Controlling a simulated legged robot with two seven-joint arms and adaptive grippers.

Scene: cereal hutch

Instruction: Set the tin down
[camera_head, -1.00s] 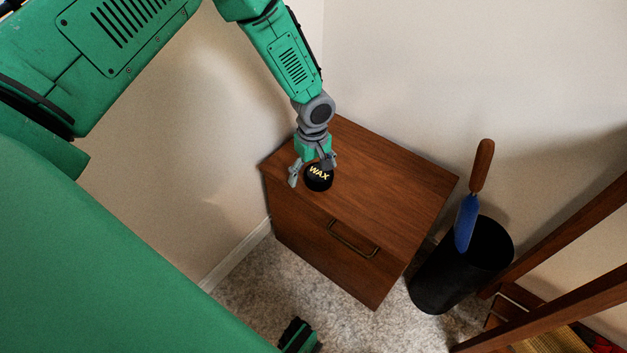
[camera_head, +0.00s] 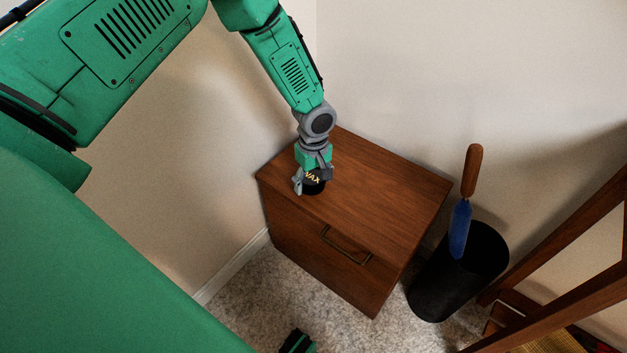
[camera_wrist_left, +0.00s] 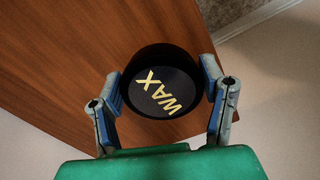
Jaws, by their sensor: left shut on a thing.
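The tin (camera_head: 314,186) is a short black cylinder with yellow "WAX" lettering on its lid. It is at the left corner of the wooden cabinet's top (camera_head: 372,186). My left gripper (camera_head: 313,182) is shut on the tin, with a finger on either side of it. In the left wrist view the tin (camera_wrist_left: 162,82) sits between the two blue-padded fingers, over the wood. I cannot tell whether its base touches the top. My right gripper is not clearly in view.
A black bin (camera_head: 458,272) stands right of the cabinet, with a wooden-handled blue tool (camera_head: 464,210) in it. Walls are close behind and to the left. A wooden frame (camera_head: 560,265) stands at the right. Most of the cabinet top is bare.

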